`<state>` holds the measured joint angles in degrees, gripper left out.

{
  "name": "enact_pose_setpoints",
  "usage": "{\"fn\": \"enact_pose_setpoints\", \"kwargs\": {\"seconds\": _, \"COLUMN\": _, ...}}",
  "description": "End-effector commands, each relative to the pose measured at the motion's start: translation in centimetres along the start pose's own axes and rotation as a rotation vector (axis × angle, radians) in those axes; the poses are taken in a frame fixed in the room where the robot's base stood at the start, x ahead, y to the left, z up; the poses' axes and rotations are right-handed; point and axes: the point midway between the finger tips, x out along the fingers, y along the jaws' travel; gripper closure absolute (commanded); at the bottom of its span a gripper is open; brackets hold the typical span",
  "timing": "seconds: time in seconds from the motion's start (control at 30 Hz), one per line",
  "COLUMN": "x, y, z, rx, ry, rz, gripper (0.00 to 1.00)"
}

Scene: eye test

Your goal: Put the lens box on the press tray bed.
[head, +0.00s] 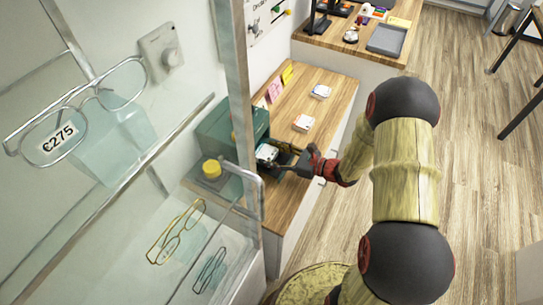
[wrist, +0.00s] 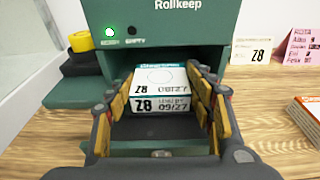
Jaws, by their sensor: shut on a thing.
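The lens box (wrist: 160,103), white with a teal edge and marked Z8 09/27, is between the fingers of my gripper (wrist: 163,88) in the wrist view. My gripper is shut on it, one finger at each side. The box is over the dark press tray bed (wrist: 160,133), in front of the opening of the green press (wrist: 165,30) labelled Rollkeep. I cannot tell whether its underside touches the bed. In the head view the box (head: 267,153) shows pale at the press (head: 222,128), with my gripper (head: 279,158) reaching in from the right.
A green ready lamp (wrist: 109,32) is lit on the press. A yellow knob (wrist: 80,41) stands to its left. Two more small boxes (head: 320,91) (head: 303,123) lie on the wooden counter (head: 335,95), near note cards (head: 275,90). A glass case with spectacles (head: 85,105) fills the left foreground.

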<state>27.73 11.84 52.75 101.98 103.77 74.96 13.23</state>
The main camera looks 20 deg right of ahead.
Motion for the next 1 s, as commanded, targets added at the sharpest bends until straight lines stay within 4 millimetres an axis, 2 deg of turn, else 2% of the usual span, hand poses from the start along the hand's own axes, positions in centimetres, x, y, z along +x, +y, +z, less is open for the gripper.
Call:
{"fn": "enact_pose_setpoints", "kwargs": {"seconds": 0.17, "x": 0.0, "y": 0.0, "z": 0.1, "rx": -0.001, "ry": 0.000, "rz": 0.000, "gripper": 0.75}}
{"fn": "enact_pose_setpoints", "kwargs": {"seconds": 0.47, "x": 0.1, "y": 0.0, "z": -0.8, "rx": 0.002, "ry": 0.002, "rz": 0.000, "gripper": 0.76}}
{"fn": "enact_pose_setpoints", "kwargs": {"seconds": 0.5, "x": 0.1, "y": 0.0, "z": -0.9, "rx": 0.002, "ry": 0.003, "rz": 0.000, "gripper": 0.46}}
{"fn": "enact_pose_setpoints", "kwargs": {"seconds": 0.8, "x": 0.1, "y": 0.2, "z": -1.2, "rx": 0.008, "ry": 0.008, "rz": 0.000, "gripper": 0.29}}
{"fn": "enact_pose_setpoints", "kwargs": {"seconds": 1.0, "x": 0.1, "y": 0.3, "z": -1.3, "rx": 0.011, "ry": 0.009, "rz": 0.001, "gripper": 0.28}}
